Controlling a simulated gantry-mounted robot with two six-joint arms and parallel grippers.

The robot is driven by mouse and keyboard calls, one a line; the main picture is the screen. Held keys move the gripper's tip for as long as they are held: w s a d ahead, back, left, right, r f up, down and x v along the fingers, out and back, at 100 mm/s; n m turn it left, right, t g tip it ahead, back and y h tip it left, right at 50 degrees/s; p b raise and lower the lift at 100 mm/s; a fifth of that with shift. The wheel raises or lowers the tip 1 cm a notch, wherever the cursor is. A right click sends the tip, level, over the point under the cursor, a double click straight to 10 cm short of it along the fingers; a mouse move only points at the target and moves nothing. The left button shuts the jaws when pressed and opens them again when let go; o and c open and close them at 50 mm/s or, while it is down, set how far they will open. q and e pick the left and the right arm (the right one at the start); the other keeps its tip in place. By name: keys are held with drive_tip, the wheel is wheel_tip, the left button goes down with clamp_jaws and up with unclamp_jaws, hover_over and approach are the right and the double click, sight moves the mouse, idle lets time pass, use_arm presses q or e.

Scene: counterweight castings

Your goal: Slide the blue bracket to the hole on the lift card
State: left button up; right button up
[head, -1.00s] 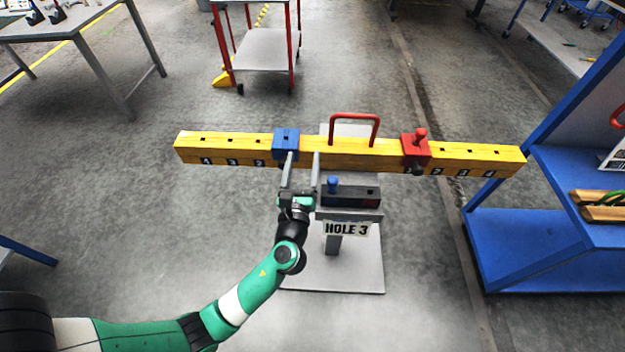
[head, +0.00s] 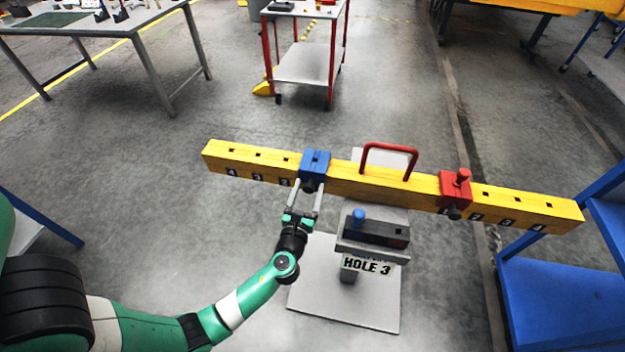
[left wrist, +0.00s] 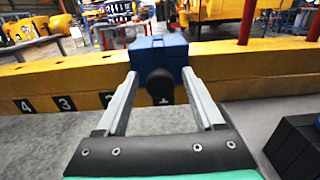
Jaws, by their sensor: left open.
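The blue bracket (head: 315,165) sits around the yellow beam (head: 343,178), left of the red handle and just right of the number 2 mark. A black knob (left wrist: 160,86) sticks out of the bracket's front. My left gripper (head: 307,188) is open, its fingers on either side of the knob with a gap to each; it also shows in the left wrist view (left wrist: 160,77). The lift card (head: 367,266) reads HOLE 3. A blue-headed pin (head: 358,216) stands in a dark holder (head: 380,233) in front of the beam. My right gripper is out of view.
A red bracket (head: 455,189) with a red pin sits on the beam's right half. A red handle (head: 390,147) arches over the beam's middle. Numbered holes line both ends; the left stretch is clear. A blue shelf (head: 560,290) stands at right.

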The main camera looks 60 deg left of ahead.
use_arm(q)
drive_tip(key=shift+w+a, duration=0.35)
drive_tip(key=shift+a, duration=0.1)
drive_tip(key=shift+s+d, duration=0.1)
drive_tip(key=shift+d, duration=0.05)
drive_tip(key=shift+c, duration=0.7)
clamp_jaws()
idle(0.3)
